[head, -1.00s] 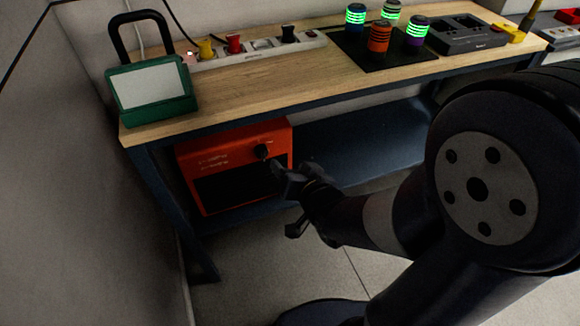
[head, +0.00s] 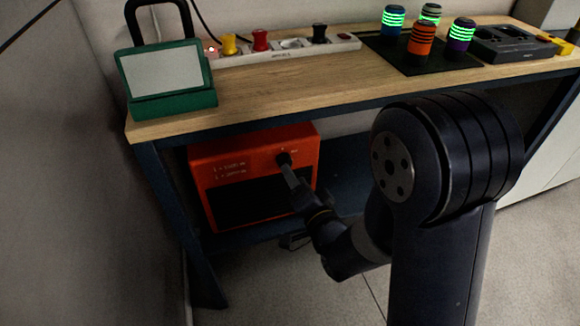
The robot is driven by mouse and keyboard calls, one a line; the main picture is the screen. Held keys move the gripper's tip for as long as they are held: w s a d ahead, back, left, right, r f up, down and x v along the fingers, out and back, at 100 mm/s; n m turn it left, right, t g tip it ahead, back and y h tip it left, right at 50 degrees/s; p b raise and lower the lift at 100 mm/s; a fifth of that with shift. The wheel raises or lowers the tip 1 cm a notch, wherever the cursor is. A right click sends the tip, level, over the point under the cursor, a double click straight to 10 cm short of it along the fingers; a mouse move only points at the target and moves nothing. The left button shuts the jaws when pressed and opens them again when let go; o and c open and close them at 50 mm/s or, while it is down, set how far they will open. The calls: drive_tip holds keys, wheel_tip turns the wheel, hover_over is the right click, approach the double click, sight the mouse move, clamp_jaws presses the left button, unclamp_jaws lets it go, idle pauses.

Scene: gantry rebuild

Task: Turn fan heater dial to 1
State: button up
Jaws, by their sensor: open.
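The fan heater (head: 235,165) is an orange-red box with a dark front grille, standing on the lower shelf under the workbench. Its black round dial (head: 284,158) is at the upper right of the front face. Small pale markings show on the face to the left of the dial, too small to read surely. My gripper (head: 287,170) is at the dial, its finger reaching up to the dial's lower edge. The jaws are open. I cannot tell whether they touch the dial or stand around it. The dial's setting is not readable.
The wooden benchtop (head: 270,88) is above the heater. It bears a green lamp-like device (head: 168,102), a power strip (head: 290,46) with plugs, several glowing cylinders on a black mat (head: 440,68) and a dark charger (head: 510,42). A bench leg (head: 180,220) stands left of the heater.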

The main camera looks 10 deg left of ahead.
drive_tip(key=x, duration=0.4)
drive_tip(key=shift+w+a, duration=0.25)
drive_tip(key=c, duration=1)
drive_tip(key=shift+o, duration=0.2)
